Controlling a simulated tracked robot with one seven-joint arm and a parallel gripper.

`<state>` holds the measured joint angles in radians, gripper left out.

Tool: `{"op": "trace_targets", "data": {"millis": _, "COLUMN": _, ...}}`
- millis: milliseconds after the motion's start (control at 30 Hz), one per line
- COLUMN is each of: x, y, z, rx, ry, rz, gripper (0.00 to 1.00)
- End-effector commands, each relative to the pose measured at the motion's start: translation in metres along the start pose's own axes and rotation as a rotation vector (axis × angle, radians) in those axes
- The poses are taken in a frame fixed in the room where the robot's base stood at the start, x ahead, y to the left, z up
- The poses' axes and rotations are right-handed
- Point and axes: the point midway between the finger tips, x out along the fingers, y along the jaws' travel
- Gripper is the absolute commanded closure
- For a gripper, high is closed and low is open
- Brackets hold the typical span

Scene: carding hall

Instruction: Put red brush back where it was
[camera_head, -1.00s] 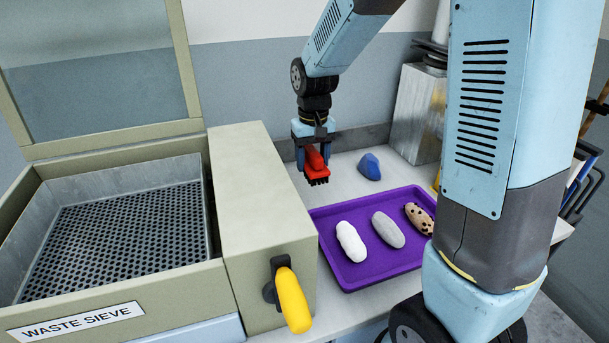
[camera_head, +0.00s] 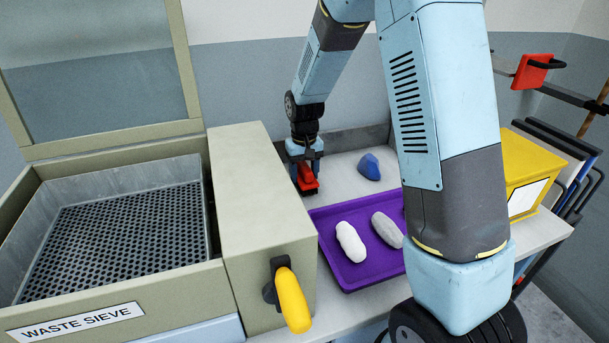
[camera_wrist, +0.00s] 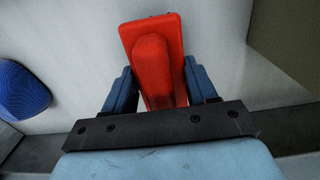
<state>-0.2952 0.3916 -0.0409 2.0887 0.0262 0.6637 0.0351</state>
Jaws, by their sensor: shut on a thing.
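The red brush (camera_head: 307,179) is between the fingers of my gripper (camera_head: 304,168), low over the light table behind the purple tray and close beside the sieve's side box. In the wrist view my gripper (camera_wrist: 162,92) is shut on the red brush (camera_wrist: 153,50), one blue finger on each side of it. The brush's handle faces the wrist camera. I cannot tell whether the brush touches the table.
A blue brush-like thing (camera_head: 369,166) lies to the right of my gripper and also shows in the wrist view (camera_wrist: 20,90). The purple tray (camera_head: 329,220) holds a white roll (camera_head: 350,242) and a grey roll (camera_head: 387,230). The waste sieve (camera_head: 25,237) stands left. A yellow box (camera_head: 531,165) stands right.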

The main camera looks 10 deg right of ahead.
Motion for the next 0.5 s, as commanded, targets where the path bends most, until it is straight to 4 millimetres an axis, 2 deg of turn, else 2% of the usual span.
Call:
{"op": "trace_targets", "data": {"millis": 100, "x": 0.0092, "y": 0.0001, "z": 0.0002, "rx": 0.0, "ry": 0.0, "rz": 0.0, "gripper": 0.76}}
{"op": "trace_targets", "data": {"millis": 400, "x": 0.0105, "y": 0.0002, "z": 0.0001, "rx": 0.0, "ry": 0.001, "rz": 0.0, "gripper": 0.76}}
{"op": "trace_targets", "data": {"millis": 433, "x": 0.0109, "y": 0.0002, "z": 0.0002, "rx": 0.0, "ry": 0.0, "rz": 0.0, "gripper": 0.42}}
{"op": "trace_targets", "data": {"millis": 500, "x": 0.0106, "y": 0.0002, "z": 0.0001, "rx": 0.0, "ry": 0.001, "rz": 0.0, "gripper": 0.35}}
